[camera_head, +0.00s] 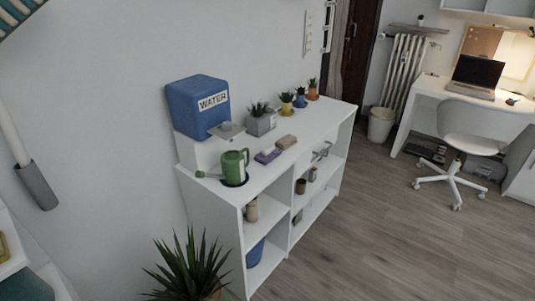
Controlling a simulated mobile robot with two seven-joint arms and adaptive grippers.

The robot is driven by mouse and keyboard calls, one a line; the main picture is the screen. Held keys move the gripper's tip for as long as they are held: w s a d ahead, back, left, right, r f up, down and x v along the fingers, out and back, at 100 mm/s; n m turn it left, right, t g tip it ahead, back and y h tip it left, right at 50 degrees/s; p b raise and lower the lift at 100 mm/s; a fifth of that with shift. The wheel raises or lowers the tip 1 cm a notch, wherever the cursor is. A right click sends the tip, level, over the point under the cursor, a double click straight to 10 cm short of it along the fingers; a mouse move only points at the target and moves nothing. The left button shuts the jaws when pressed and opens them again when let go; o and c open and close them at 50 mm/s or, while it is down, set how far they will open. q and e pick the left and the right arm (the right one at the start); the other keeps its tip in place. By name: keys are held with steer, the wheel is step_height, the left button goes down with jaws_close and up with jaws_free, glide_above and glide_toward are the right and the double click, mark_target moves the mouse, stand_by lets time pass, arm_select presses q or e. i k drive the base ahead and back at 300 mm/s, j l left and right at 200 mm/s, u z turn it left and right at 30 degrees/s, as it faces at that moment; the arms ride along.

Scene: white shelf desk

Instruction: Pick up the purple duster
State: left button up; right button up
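The purple duster (268,156) is a small flat block lying on the top of the white shelf desk (310,133). It lies near the middle of the top, close to a beige block (286,141) of similar size just behind it to the right. Nothing covers the purple duster. Neither of my grippers shows in the head view.
A green watering can (234,167) stands left of the duster, below a blue water container (199,106). A grey planter (260,123) and several small potted plants stand behind. A spiky plant (191,268) is in front of the shelf. The wooden floor (370,235) right of it is clear.

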mark_target(269, 155)
steer(key=u, duration=0.4)
steer(key=i+l+u, duration=0.15)
steer(key=l+u, duration=0.15)
steer(key=u, duration=0.2)
steer(key=i+l+u, duration=0.1)
steer(key=l+u, duration=0.8)
steer(key=l, duration=0.45)
steer(key=i, duration=0.05)
